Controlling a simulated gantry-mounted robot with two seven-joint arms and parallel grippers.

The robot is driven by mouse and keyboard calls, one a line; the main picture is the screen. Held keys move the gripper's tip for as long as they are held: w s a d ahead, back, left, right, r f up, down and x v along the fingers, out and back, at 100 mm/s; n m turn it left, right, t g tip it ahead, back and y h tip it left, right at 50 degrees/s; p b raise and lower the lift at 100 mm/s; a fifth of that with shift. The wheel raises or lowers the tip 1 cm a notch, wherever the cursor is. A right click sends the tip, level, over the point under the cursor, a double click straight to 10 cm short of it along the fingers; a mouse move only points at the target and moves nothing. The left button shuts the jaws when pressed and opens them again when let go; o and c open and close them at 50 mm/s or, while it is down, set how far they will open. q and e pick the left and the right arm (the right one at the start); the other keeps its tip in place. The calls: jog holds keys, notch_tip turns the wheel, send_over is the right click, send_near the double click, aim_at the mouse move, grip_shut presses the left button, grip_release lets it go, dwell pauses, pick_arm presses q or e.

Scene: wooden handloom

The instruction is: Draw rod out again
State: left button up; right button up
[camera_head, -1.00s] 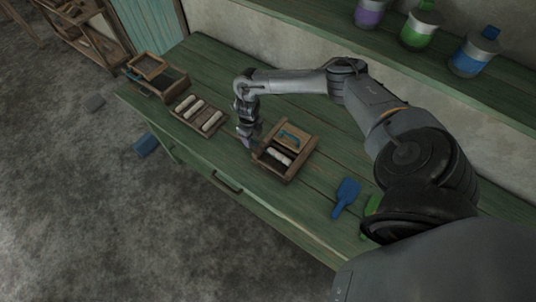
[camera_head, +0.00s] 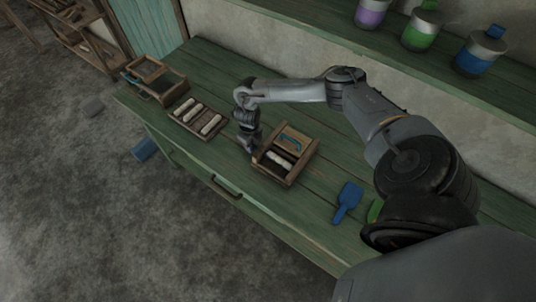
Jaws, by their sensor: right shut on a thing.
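My right gripper (camera_head: 251,147) reaches down at the left edge of a small wooden box (camera_head: 299,167) on the green bench. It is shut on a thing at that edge. The rod is too small and too covered by the fingers to make out clearly. Pale rolls (camera_head: 281,158) lie in the front part of the box, and a blue piece (camera_head: 291,142) shows behind them. My left gripper is out of view.
A tray with white rolls (camera_head: 211,124) lies left of the gripper. Another wooden box (camera_head: 172,93) stands at the bench's far left end. A blue scoop-like tool (camera_head: 347,201) lies to the right. Jars (camera_head: 479,53) stand on the shelf behind.

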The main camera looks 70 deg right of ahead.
aim_at(232, 138)
jog(key=shift+w+f+b, duration=0.2)
jog(key=shift+w+b, duration=0.25)
jog(key=shift+b, duration=0.1)
jog(key=w+b, duration=0.3)
jog(key=w+d+b, duration=0.1)
jog(key=w+b, duration=0.2)
jog(key=w+d+b, duration=0.1)
jog(key=w+b, duration=0.2)
jog(key=shift+w+d, duration=0.1)
jog(key=shift+d, duration=0.1)
jog(key=shift+w+d+r+b, duration=0.1)
jog(key=shift+w+r+b, duration=0.05)
jog(key=shift+w+b, duration=0.2)
jog(key=o, duration=0.9)
jog(key=shift+c, duration=0.2)
jog(key=shift+r, duration=0.15)
notch_tip(232, 138, up, 7)
jog(key=p, duration=0.7)
